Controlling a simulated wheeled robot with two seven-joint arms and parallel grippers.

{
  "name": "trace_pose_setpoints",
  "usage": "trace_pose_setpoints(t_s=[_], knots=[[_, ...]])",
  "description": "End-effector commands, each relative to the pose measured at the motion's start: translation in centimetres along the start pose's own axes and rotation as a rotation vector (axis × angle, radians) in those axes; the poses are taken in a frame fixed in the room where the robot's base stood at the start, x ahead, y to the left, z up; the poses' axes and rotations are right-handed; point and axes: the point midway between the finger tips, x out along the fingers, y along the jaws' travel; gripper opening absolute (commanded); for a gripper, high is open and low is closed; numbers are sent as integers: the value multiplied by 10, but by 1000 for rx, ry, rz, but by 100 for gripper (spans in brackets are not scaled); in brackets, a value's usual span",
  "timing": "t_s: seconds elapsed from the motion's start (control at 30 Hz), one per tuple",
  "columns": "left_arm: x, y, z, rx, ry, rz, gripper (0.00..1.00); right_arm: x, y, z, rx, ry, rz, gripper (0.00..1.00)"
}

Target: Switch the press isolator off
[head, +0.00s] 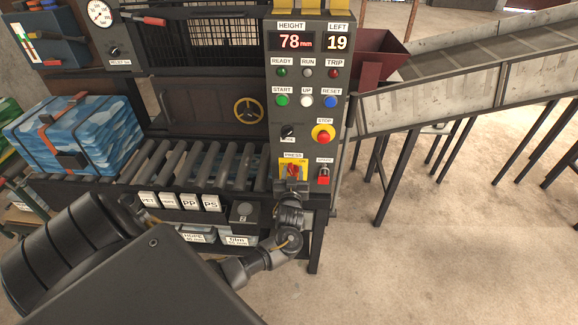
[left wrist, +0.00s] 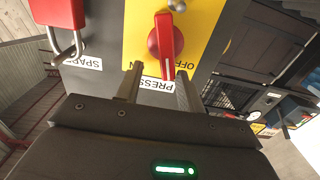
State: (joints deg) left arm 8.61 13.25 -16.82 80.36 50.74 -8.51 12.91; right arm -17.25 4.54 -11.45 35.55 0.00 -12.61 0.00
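The press isolator is a red rotary handle (head: 292,170) on a yellow plate, low on the grey control panel (head: 305,148). In the left wrist view, which looks upside down, the red handle (left wrist: 165,42) stands upright in the picture on the yellow plate (left wrist: 138,25). Its lower end points toward my gripper, and an OFF mark is beside that end. My left gripper (left wrist: 157,78) is open, its fingertips on either side of the handle's end with gaps showing; contact cannot be told. In the head view it is just below the isolator (head: 291,188). My right gripper is not in view.
Above are the red stop button (head: 323,134) and several other buttons. A roller conveyor (head: 190,165) is left of the panel; open floor (head: 450,240) lies right.

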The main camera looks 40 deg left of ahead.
Motion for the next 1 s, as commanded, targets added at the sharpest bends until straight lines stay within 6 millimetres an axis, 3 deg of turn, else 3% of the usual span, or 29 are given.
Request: trace_pose_setpoints(t_s=[0.03,0.47,1.0], knots=[[-12,0,6,-3,-6,2,37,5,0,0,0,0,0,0],[-100,-1,6,-10,-8,-1,37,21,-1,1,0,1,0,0],[-114,11,122,175,-180,122,37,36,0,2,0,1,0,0]])
